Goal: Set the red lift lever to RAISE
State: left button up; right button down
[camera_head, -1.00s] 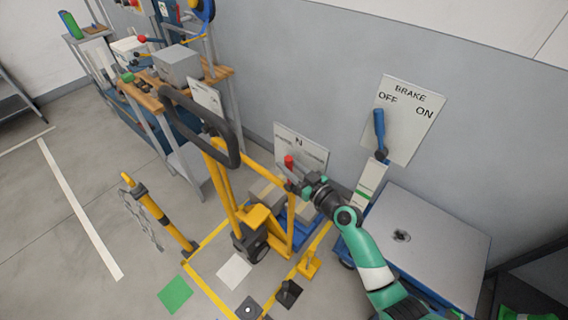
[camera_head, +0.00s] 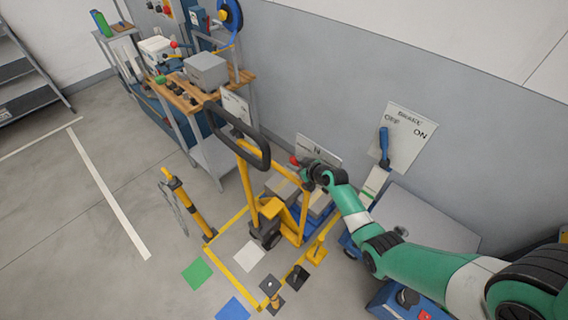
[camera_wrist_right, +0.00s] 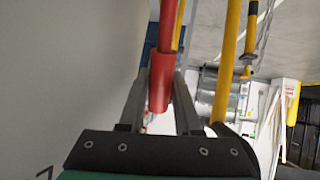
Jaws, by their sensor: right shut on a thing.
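The red lift lever (camera_head: 294,160) stands in front of a white plate (camera_head: 322,148) marked N on the grey wall, behind the yellow pallet truck. Its tip leans to the left of the N. Other words on the plate are hidden or too small to read. My right gripper (camera_head: 302,163) is at the lever, its arm reaching in from the right. In the right wrist view, the red handle (camera_wrist_right: 160,80) lies between the two grey fingers, which are shut on it. My left gripper is not in view.
The yellow truck's black loop handle (camera_head: 238,135) rises left of the lever. A blue brake lever (camera_head: 384,145) on an OFF/ON plate stands to the right. A yellow post (camera_head: 189,203) and a workbench (camera_head: 190,95) are further left. Open floor lies at left.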

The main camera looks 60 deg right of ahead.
jog(key=shift+f, duration=0.1)
dwell(0.3)
jog(key=c, duration=0.9)
grip_release()
jog(key=shift+w, duration=0.1)
jog(key=shift+s+a+r, duration=0.1)
jog(key=shift+s+r, duration=0.15)
jog(key=shift+r, duration=0.1)
jog(key=p+v, duration=0.4)
jog(key=v, duration=0.7)
